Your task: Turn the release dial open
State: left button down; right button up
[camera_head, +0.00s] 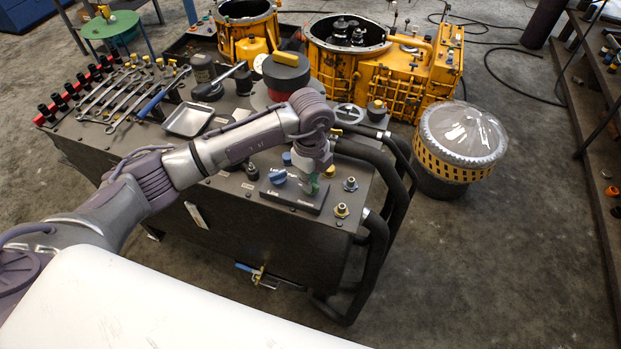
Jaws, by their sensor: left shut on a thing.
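A dark panel block (295,200) with white labels lies on the near right part of the bench top. A blue knob (278,177) stands at its left end, beside my gripper. My left gripper (310,184) reaches down onto the right part of this block. It is shut on a small green dial (315,186), mostly hidden by the fingers. I take this to be the release dial, but its label is too small to read and I cannot tell how far it is turned. My right gripper is out of view.
The bench top (232,190) also carries a metal tray (188,119), wrenches (130,97) and brass fittings (342,210). Black hoses (378,250) curve down its right side. Yellow transmission housings (395,80) stand behind; a plastic-covered drum (460,140) stands at right.

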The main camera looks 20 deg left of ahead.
pick_arm(q)
jog(key=shift+w+r, duration=0.1)
dwell(0.4)
jog(key=c, duration=1.2)
grip_release()
notch_tip(320, 180, up, 12)
